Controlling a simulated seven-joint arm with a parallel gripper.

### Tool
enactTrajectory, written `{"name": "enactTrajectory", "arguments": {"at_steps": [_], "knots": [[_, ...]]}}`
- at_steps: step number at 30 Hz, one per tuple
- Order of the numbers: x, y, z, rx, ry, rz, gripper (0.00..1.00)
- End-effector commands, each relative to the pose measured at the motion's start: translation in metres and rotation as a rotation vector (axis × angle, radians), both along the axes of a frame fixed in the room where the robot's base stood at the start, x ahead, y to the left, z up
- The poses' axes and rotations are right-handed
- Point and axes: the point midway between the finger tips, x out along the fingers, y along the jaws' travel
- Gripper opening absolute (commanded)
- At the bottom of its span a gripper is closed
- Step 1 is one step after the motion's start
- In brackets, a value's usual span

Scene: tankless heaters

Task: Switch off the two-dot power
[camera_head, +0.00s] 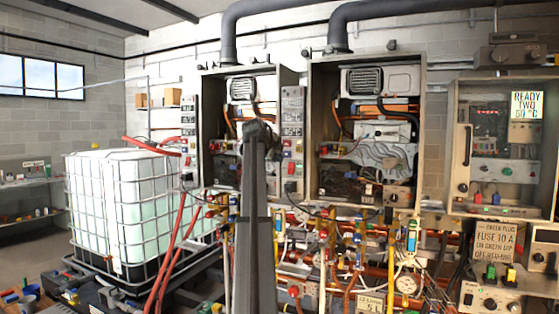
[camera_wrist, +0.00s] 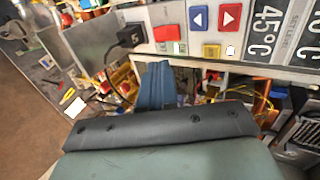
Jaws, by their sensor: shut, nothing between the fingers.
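My gripper (camera_wrist: 155,85) is shut and empty, its blue-grey fingers together below a light control panel (camera_wrist: 180,18) in the wrist view. The panel carries a red switch (camera_wrist: 167,33), a blue arrow button (camera_wrist: 199,17), a red arrow button (camera_wrist: 229,17), a yellow button (camera_wrist: 212,51) and a black plug (camera_wrist: 131,36). The fingertips appear apart from the red switch; I cannot tell the depth. No two-dot mark is readable. In the head view my arm hides part of the left heater, with narrow control panels (camera_head: 188,125) and (camera_head: 292,125) on either side.
An open heater cabinet (camera_head: 313,150) stands right of my arm, and a glazed panel box (camera_head: 503,147) farther right. Pipes and valves crowd the space below. A caged white tank (camera_head: 125,215) stands at left. A 45°C display (camera_wrist: 268,32) is on the wrist view's panel.

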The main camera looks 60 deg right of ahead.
Motion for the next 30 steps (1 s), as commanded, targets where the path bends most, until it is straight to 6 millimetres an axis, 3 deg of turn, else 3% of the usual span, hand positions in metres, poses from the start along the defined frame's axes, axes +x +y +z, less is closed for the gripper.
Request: {"name": "enactTrajectory", "arguments": {"at_steps": [18, 30], "knots": [[0.000, -0.089, -0.050, 0.001, 0.001, -0.001, 0.00], [0.000, -0.104, -0.059, -0.001, -0.001, 0.001, 0.00]]}}
